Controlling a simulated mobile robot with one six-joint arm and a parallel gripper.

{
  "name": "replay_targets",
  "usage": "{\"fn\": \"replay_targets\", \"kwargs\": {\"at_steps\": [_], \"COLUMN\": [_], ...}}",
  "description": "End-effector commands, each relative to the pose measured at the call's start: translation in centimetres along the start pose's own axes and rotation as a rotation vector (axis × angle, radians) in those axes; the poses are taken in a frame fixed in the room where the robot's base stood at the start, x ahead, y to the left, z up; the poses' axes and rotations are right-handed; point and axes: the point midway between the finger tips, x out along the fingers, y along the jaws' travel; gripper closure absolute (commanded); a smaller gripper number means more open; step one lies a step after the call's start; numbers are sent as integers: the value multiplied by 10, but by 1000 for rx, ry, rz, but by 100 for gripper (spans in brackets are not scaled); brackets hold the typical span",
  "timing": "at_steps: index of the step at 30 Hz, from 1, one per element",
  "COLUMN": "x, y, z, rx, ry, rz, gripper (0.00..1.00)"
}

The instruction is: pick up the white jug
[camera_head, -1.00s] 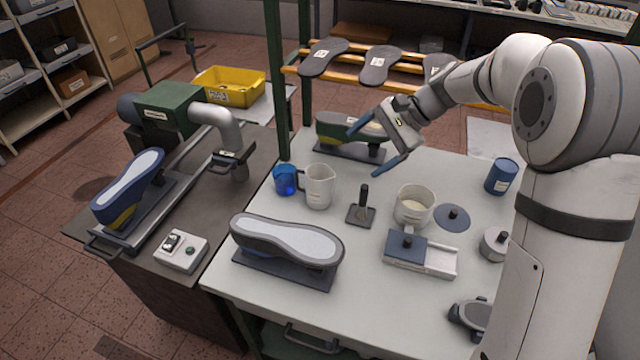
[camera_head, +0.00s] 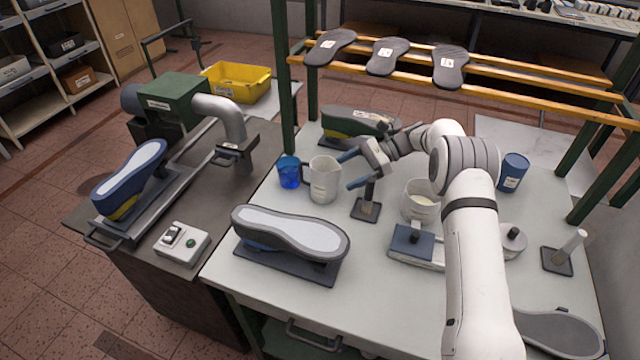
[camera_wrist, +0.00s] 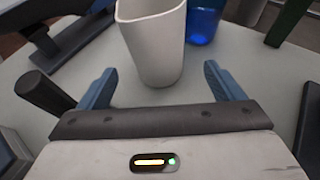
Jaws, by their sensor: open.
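The white jug (camera_head: 324,180) stands upright on the light table, with its handle on the left side in the head view. In the wrist view the jug (camera_wrist: 153,45) is upright just beyond my fingertips, roughly centred between them, its top cut off by the frame. My gripper (camera_head: 346,170) is open and empty, low over the table to the right of the jug, with its blue fingers pointing at it. In the wrist view my gripper (camera_wrist: 158,75) shows both fingers spread wide.
A blue cup (camera_head: 289,172) stands close to the jug's left. A brush on a dark stand (camera_head: 366,208) is beside my gripper. A shoe last (camera_head: 290,238) lies in front and another (camera_head: 358,124) behind. A white pot (camera_head: 418,200) stands at right.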

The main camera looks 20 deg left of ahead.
Motion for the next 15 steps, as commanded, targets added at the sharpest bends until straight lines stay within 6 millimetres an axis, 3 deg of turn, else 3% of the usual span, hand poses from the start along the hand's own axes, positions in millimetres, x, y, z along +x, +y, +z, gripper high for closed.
{"fn": "replay_targets", "kwargs": {"at_steps": [10,15], "x": [34,62], "y": [2,3], "z": [6,8], "rx": [0,-1], "ry": [0,1], "rz": [2,3], "gripper": [12,12]}}
